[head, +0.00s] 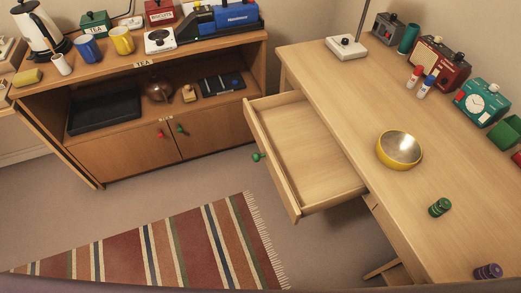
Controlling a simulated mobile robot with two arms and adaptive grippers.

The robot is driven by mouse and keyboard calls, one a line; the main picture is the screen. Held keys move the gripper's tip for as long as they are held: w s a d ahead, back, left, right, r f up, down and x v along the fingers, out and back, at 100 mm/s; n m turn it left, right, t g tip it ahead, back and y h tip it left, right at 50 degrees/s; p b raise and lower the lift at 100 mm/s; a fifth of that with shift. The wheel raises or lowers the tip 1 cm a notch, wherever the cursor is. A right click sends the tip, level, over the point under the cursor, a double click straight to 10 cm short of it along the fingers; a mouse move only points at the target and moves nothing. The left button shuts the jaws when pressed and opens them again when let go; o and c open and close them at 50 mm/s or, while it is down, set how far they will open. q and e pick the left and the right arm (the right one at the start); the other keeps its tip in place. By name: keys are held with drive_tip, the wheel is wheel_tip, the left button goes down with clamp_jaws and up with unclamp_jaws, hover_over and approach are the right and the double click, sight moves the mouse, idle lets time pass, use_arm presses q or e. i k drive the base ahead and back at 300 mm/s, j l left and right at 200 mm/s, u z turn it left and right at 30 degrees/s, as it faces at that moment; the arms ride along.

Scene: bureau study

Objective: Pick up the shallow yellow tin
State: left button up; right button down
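The shallow yellow tin (399,151) is a round, low, open dish with a yellow outside and a shiny metallic inside. It stands upright on the wooden desk (340,90), right of the open drawer and near the desk's front edge. It looks empty. Neither of my grippers shows in the head view.
The empty desk drawer (310,180) is pulled out, with a green knob (257,156). A green object (439,207) and a purple one (488,271) stand nearer on the desk. A teal clock (482,101) and red radio (438,63) line the back. A striped rug (160,250) covers the floor.

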sight(398, 150)
drive_tip(key=z, duration=1.2)
drive_tip(key=k+u, duration=0.6)
drive_tip(key=i+l, duration=0.05)
